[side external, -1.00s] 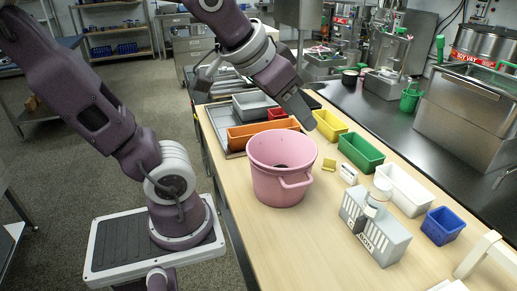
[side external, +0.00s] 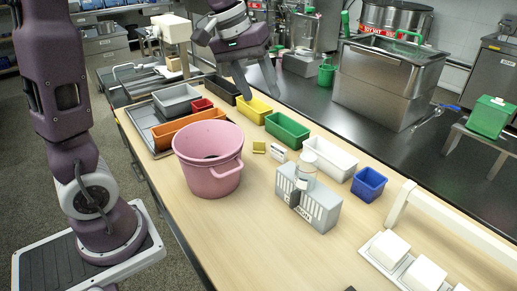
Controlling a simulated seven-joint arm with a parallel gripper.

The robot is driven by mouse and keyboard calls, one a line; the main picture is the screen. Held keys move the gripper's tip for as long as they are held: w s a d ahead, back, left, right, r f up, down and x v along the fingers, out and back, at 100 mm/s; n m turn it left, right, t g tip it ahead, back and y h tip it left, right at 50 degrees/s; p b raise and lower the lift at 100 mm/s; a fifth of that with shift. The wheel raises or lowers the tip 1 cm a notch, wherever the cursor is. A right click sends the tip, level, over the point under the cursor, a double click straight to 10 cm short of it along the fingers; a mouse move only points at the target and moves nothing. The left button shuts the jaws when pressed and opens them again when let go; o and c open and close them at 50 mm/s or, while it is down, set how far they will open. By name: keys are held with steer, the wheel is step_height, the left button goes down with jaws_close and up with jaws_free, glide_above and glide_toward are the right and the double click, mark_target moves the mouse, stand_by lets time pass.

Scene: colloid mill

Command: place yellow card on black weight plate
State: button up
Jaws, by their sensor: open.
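A small yellow block (side external: 259,147), likely the yellow card, lies on the wooden table just right of a pink pot (side external: 208,175). Something dark, partly hidden by the rim, shows inside the pot (side external: 211,157); I cannot tell if it is the black weight plate. No black weight plate is clearly visible elsewhere. My gripper (side external: 258,92) is open and empty, its two fingers pointing down with a wide gap. It appears over or behind the yellow bin (side external: 254,108), well apart from the yellow block.
Orange (side external: 186,129), green (side external: 287,130), white (side external: 330,158) and blue (side external: 369,184) bins stand around the block. A small white item (side external: 278,153) is next to it. A grey-white device (side external: 308,197) stands in front. The near middle of the wooden table (side external: 245,235) is clear.

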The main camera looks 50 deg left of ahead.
steer(key=w+a+f+n, duration=0.3)
steer(key=w+a+f, duration=0.6)
steer(key=w+a, duration=0.1)
steer(key=g+y, duration=0.3)
glide_above(259, 150)
step_height(259, 150, down, 17)
step_height(259, 150, down, 8)
steer(key=shift+w+a+r, duration=0.15)
steer(key=shift+c, duration=0.4)
jaws_close()
step_height(259, 150, up, 10)
steer(key=shift+r, duration=0.15)
